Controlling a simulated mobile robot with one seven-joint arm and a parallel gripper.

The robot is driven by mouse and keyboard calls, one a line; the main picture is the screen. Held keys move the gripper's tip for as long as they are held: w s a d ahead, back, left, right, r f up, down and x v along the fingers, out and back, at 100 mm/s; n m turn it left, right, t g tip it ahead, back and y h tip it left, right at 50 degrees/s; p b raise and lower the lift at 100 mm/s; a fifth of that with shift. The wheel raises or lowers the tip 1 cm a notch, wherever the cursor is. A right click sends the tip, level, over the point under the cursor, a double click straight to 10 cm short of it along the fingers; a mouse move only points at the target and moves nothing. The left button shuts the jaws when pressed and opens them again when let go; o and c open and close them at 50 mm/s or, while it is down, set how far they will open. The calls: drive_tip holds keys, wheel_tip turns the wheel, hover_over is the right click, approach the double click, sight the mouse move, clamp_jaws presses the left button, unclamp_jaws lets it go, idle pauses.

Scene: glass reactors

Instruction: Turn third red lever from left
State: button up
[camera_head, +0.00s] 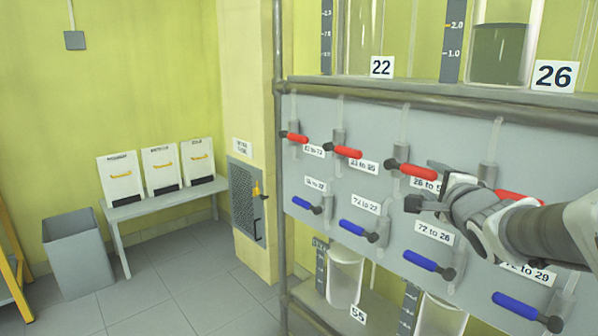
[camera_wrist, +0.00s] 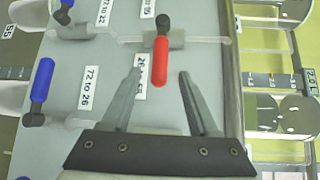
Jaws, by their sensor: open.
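The third red lever from the left (camera_head: 415,171) lies nearly level on the grey panel, its pivot at its left end. My gripper (camera_head: 424,184) is in front of the panel at this lever's right end, beside the label "26 to ..." that it partly covers. In the wrist view the red lever (camera_wrist: 160,62) reaches in between the two open fingers (camera_wrist: 160,77), with a gap on each side. I cannot tell how deep the fingers are around it. The first red lever (camera_head: 294,137) and second (camera_head: 347,152) are left of it. A fourth (camera_head: 514,195) is partly behind my arm.
Several blue levers sit in a row below, such as one (camera_head: 424,261) under my gripper. A grey pipe rail (camera_head: 440,103) runs above the panel, under glass vessels. A bench (camera_head: 165,199) with white boxes and a grey bin (camera_head: 78,252) stand far left. The floor between is clear.

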sight(422, 175)
drive_tip(key=w, duration=0.2)
drive_tip(key=w+b, duration=0.1)
drive_tip(key=w, duration=0.3)
drive_tip(key=shift+w+d+f, duration=0.35)
drive_tip(key=shift+f, duration=0.05)
clamp_jaws()
idle(1.1)
